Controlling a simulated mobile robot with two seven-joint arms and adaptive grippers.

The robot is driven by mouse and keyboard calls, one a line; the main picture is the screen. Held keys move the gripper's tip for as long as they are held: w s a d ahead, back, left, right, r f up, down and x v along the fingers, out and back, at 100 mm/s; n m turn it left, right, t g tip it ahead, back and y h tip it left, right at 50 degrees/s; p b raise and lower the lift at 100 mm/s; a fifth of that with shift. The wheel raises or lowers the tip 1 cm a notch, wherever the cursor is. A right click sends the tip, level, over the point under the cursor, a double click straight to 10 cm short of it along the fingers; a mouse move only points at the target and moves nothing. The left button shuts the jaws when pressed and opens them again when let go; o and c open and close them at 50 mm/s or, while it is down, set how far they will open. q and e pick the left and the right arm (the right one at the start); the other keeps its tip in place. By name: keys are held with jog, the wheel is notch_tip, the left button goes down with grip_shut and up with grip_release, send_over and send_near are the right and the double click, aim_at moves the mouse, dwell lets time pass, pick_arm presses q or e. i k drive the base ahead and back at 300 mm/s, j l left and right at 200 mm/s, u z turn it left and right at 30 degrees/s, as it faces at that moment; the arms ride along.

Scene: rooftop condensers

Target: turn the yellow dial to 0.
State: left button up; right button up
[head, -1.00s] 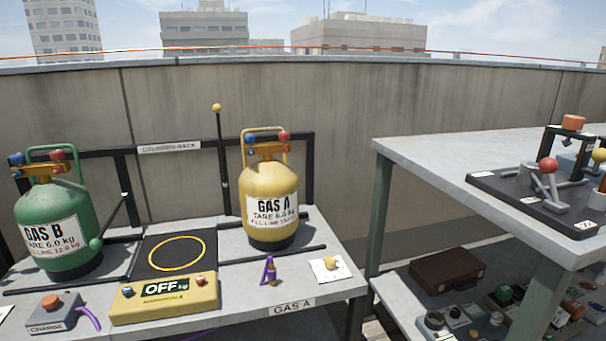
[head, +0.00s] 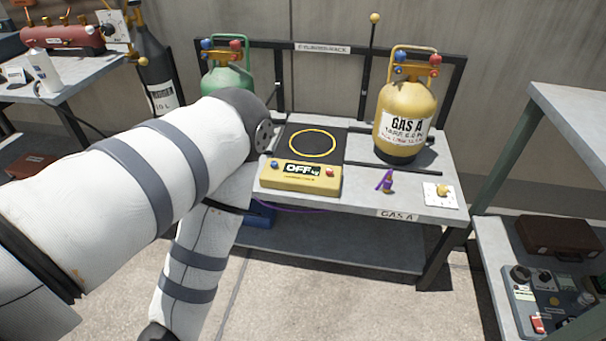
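The yellow dial (head: 443,190) sits on a small white plate (head: 429,198) at the right front corner of the grey bench (head: 370,218). Marks on the plate are too small to read, so I cannot tell where the dial points. My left arm comes in from the left, bends at the elbow in front of the bench and runs down past the bottom edge, so its gripper is out of view. My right arm and gripper are out of view. Nothing touches the dial.
The yellow GAS A cylinder (head: 405,118) stands behind the dial. A purple clip (head: 386,181) and a scale reading OFF (head: 301,178) lie to its left. My arm partly hides the green cylinder (head: 226,76). Another bench (head: 567,125) stands at right, with a gap between.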

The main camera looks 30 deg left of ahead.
aim_at(442, 189)
jog(key=i+l, duration=0.15)
jog(key=i, duration=0.45)
jog(key=i+l, duration=0.15)
jog(key=i, duration=0.45)
jog(key=l+z, duration=0.05)
